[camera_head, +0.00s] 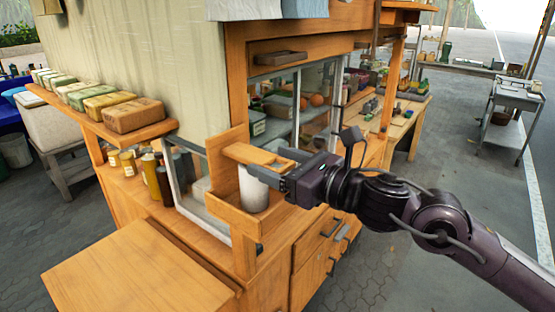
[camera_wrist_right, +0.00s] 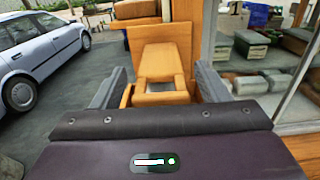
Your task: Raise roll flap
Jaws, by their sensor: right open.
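A wooden roll holder (camera_head: 243,220) is fixed to the front corner of the wooden stall. A white roll (camera_head: 252,190) shows inside it, under a light wooden flap (camera_head: 255,156) that lies over the top. My right gripper (camera_head: 272,175) reaches in from the right at the flap's near edge. In the right wrist view its two fingers (camera_wrist_right: 158,90) are apart, with the flap (camera_wrist_right: 158,64) and its thicker front edge (camera_wrist_right: 160,98) between them. Nothing is clearly gripped, and I cannot tell whether a finger touches the flap. My left gripper is out of view.
A glass display window (camera_head: 300,100) stands behind the holder. A shelf with several wrapped bars (camera_head: 133,115) is at the left, above jars. A wooden counter (camera_head: 140,275) fills the lower left. Drawers with handles (camera_head: 325,245) lie below the holder. Open pavement is at the right.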

